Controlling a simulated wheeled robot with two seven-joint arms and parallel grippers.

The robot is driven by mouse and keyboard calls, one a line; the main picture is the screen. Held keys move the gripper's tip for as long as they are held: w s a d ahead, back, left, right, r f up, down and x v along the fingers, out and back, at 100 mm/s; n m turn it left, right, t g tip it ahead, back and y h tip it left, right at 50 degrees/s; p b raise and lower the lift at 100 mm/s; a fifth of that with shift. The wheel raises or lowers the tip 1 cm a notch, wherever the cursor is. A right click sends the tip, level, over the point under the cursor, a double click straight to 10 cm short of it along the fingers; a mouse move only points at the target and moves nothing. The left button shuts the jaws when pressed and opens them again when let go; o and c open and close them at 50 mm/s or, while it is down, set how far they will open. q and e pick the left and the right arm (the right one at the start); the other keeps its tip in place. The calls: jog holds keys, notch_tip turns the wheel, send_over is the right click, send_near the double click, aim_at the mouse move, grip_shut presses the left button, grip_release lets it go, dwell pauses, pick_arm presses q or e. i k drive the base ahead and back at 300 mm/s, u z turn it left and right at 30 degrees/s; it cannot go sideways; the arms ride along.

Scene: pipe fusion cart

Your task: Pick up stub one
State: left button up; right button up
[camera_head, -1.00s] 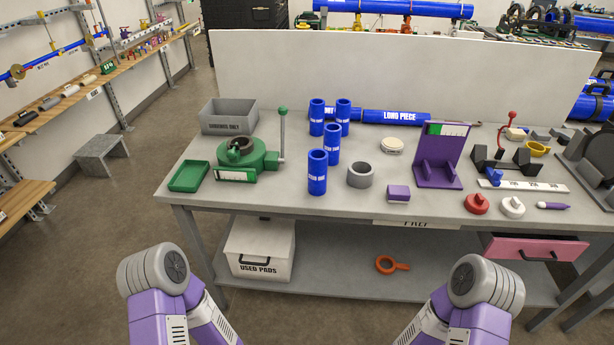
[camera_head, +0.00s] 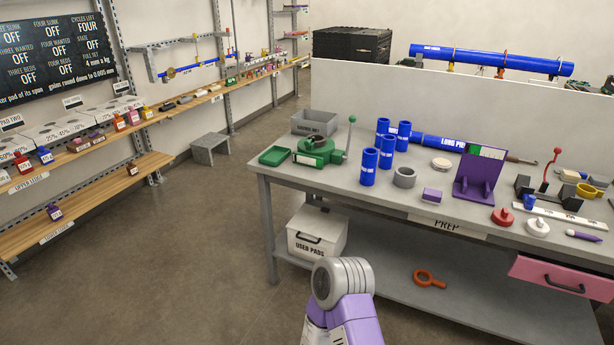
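Several upright blue pipe stubs stand on the grey prep bench (camera_head: 320,176). The front stub (camera_head: 369,166) and the one just behind it (camera_head: 387,152) carry white lettering too small to read for certain. Two more stubs (camera_head: 382,130) and (camera_head: 404,135) stand behind them. I cannot tell which one is stub one. In the head view only one of my arm's purple and grey links shows at the bottom. Neither gripper is in view, and nothing is seen touching the stubs.
A green clamp device (camera_head: 318,151), a green tray (camera_head: 274,156) and a grey bin (camera_head: 315,122) stand left of the stubs. A grey ring (camera_head: 404,177) and a purple stand (camera_head: 480,176) lie to the right. A pink drawer (camera_head: 562,277) juts out at right.

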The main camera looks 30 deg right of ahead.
aim_at(370, 155)
jog(key=z, duration=0.15)
jog(key=i, duration=1.1)
jog(key=z, duration=1.4)
jog(key=i, duration=1.05)
jog(key=z, duration=1.2)
